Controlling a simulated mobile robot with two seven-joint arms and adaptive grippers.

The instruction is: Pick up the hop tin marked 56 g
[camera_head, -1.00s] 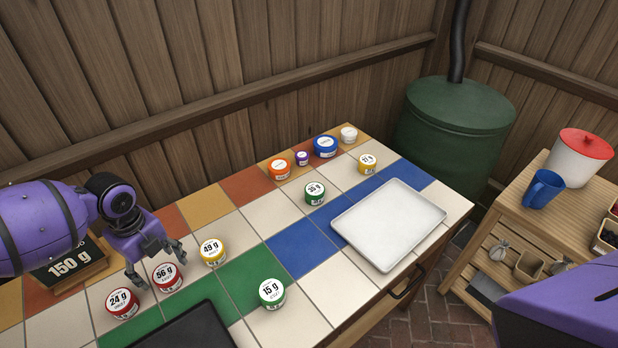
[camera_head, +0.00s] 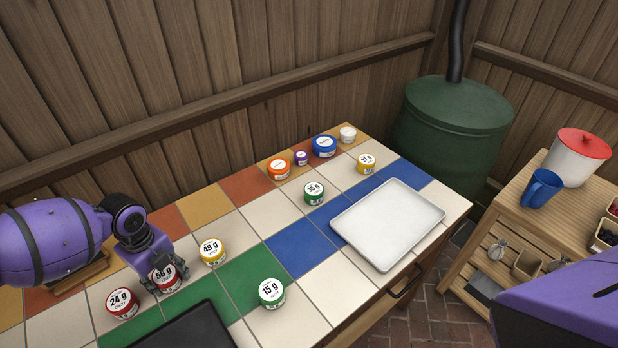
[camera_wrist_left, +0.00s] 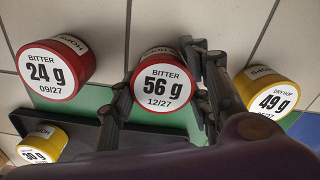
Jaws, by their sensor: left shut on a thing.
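The red hop tin marked 56 g (camera_head: 164,280) stands on the tiled table at the lower left, with a white lid. My left gripper (camera_head: 166,288) is shut on it from above, and its fingers partly cover the lid. In the left wrist view the same tin (camera_wrist_left: 163,86) reads "BITTER 56 g 12/27" and sits between the two dark fingers (camera_wrist_left: 160,108). It appears still at table height. My right gripper is not in view.
A red 24 g tin (camera_head: 122,303) stands close at the left, a yellow 49 g tin (camera_head: 212,252) close at the right. A green 15 g tin (camera_head: 271,293), a dark tray (camera_head: 190,330) and a white tray (camera_head: 350,222) are also on the table. More tins stand at the back.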

